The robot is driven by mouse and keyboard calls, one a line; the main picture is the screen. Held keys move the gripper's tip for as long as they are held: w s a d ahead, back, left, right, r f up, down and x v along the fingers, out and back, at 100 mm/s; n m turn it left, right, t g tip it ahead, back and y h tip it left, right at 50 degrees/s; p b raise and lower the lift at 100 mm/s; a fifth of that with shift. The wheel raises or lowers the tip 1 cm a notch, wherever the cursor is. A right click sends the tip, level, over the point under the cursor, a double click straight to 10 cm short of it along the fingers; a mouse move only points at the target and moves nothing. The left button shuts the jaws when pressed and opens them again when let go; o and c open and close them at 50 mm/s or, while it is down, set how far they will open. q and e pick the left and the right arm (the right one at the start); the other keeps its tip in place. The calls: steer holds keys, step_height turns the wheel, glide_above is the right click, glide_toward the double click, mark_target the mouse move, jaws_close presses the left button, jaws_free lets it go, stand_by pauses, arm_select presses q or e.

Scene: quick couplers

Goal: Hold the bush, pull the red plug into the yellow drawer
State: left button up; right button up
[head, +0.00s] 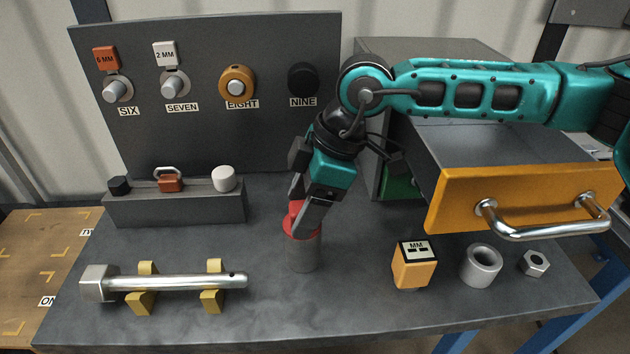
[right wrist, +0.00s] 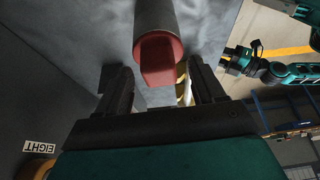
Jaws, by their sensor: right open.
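The bush (head: 303,254) is a grey cylinder standing upright on the bench, with the red plug (head: 292,222) in its top. In the right wrist view the red plug (right wrist: 160,62) sticks out of the end of the grey bush (right wrist: 155,15). My right gripper (head: 304,212) is over the plug from above, its fingers partly hiding it. In the right wrist view its open fingers (right wrist: 162,85) stand apart either side of the plug. The yellow drawer (head: 452,203) is pulled open at the right. My left gripper (right wrist: 238,60) shows small in the right wrist view only.
A yellow MM block (head: 413,270), a steel ring (head: 481,268) and a nut (head: 535,263) stand below the drawer. A large bolt (head: 180,282) lies on yellow supports at front left. A grey rail (head: 175,209) holds small plugs. A labelled panel (head: 210,130) stands behind.

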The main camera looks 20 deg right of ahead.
steer(key=shift+a+f, duration=0.15)
steer(key=shift+f, duration=0.3)
